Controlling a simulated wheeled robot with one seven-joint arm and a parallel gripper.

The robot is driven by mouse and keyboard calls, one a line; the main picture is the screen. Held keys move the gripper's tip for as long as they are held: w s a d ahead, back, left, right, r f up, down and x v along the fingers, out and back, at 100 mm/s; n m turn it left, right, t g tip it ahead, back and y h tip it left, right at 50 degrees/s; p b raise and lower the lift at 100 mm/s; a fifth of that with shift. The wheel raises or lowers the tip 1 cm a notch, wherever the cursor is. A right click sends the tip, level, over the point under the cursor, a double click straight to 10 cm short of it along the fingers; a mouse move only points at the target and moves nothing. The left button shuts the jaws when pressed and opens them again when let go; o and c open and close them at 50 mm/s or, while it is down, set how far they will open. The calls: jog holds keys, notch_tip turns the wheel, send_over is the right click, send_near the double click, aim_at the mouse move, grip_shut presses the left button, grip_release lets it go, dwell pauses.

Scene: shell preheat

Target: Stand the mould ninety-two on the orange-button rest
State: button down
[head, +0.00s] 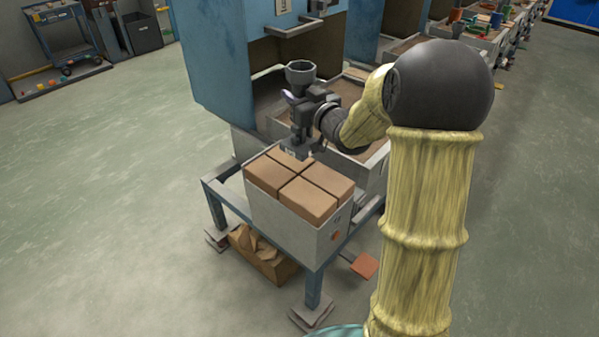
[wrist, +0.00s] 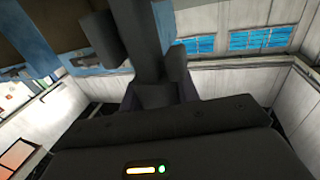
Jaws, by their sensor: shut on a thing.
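The mould is a dark grey tree-like piece with a flared cup (head: 300,72) on top and blocky parts below it. It stands roughly upright in the head view, and no number on it can be read. My gripper (head: 304,108) is shut on its middle. In the wrist view a dark upright part of the mould (wrist: 145,40) shows between the fingers.
The box stands on a blue-legged frame (head: 314,288). A blue cabinet (head: 212,70) and grey trays are close behind the mould. A cardboard carton (head: 262,262) lies beneath, and an orange plate (head: 364,265) is on the floor.

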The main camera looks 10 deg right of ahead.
aim_at(297, 129)
jog(key=shift+f+b, duration=0.7)
jog(key=shift+f, duration=2.35)
jog(key=shift+f+b, duration=0.45)
jog(key=shift+f, duration=1.5)
jog(key=shift+f, duration=0.1)
jog(key=c, duration=1)
grip_release()
jog(key=shift+c, duration=0.2)
